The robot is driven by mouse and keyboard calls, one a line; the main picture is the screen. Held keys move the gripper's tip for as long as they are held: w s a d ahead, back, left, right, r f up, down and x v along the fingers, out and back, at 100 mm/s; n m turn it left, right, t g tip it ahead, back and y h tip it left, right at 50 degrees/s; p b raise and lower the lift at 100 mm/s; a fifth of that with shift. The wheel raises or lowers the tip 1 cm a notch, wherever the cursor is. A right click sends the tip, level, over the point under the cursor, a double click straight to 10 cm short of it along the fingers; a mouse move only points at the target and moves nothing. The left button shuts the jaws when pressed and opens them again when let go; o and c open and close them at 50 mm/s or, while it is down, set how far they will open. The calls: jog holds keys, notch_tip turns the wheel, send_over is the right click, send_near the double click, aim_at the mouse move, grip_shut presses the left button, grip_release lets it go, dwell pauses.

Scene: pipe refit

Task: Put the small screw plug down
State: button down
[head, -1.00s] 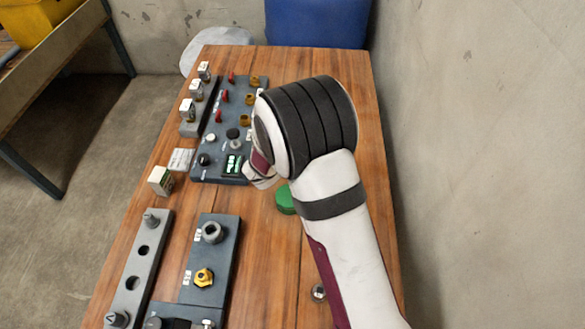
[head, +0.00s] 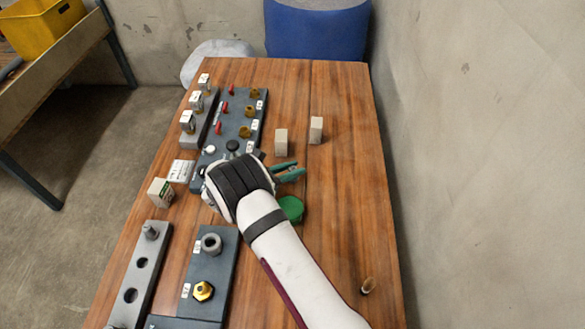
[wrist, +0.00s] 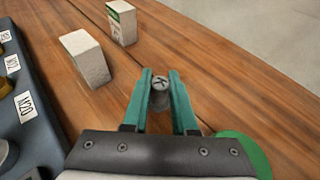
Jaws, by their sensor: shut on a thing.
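The small screw plug (wrist: 160,99) is a grey cylinder with a slotted or crossed top, seen in the wrist view. My gripper (wrist: 160,76) is shut on it, with one teal finger on either side. The plug's top faces the wrist camera; its lower end is hidden, so I cannot tell whether it touches the wood. In the head view my gripper (head: 291,172) is over the middle of the wooden table, just right of the dark fitting panel, and the plug cannot be made out there. A grey rack (head: 137,277) with round holes lies at the front left.
Two small pale boxes (head: 281,142) (head: 316,130) stand beyond my gripper. A green round object (head: 291,208) lies close to it on the near side. The dark panel (head: 236,112) with brass fittings is to the left. The table's right side is mostly bare wood (head: 350,190).

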jog(key=shift+f, duration=0.1)
jog(key=c, duration=0.7)
grip_release()
